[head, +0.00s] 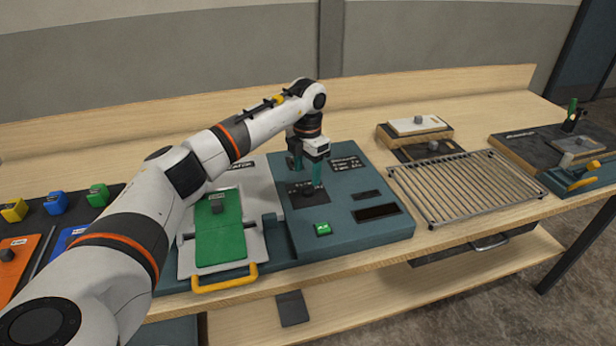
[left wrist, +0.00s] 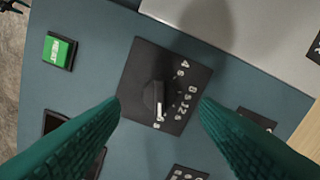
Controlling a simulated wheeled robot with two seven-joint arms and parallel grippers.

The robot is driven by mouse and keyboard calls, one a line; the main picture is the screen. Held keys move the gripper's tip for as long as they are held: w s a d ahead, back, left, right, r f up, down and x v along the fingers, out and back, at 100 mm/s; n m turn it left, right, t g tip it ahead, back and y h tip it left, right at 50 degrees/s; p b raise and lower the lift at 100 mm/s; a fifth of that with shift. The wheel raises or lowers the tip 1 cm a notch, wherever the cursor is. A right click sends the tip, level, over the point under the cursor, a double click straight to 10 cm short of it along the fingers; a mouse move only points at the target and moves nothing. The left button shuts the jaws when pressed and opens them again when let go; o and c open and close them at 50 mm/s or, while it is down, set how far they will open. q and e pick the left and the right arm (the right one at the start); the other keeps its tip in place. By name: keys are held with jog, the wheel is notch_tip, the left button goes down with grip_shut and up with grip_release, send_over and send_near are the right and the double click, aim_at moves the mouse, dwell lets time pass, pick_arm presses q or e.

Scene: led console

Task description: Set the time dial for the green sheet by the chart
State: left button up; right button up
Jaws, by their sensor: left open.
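The time dial (left wrist: 155,98) is a black knob with a white pointer mark on a dark square plate (left wrist: 178,72) with white numbers around it. In the head view the dial plate (head: 306,195) lies on the blue-grey console (head: 345,225). My left gripper (head: 306,172) is open above the dial, its teal fingers on either side and apart from it in the left wrist view (left wrist: 160,115). The green sheet (head: 220,240) lies in the tray left of the dial. A dark label with white text, perhaps the chart (head: 346,163), is behind the dial, too small to read.
A green button (head: 323,229) and a dark display (head: 377,212) are on the console front. A yellow handle (head: 225,280) fronts the tray. A wire rack (head: 464,185) stands to the right. Orange and blue sheets and coloured blocks (head: 55,203) are at left.

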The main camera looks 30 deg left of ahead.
aim_at(308, 185)
pick_arm(q)
notch_tip(308, 185, down, 3)
jog(key=shift+f+p, duration=0.2)
jog(key=shift+p, duration=0.15)
jog(key=shift+f, duration=0.35)
jog(key=shift+c, duration=0.6)
jog(key=c, duration=0.9)
pick_arm(e)
jog(key=shift+w+r, duration=0.35)
jog(key=shift+w, duration=0.2)
jog(key=shift+w+r, duration=0.3)
jog(key=shift+w, duration=0.25)
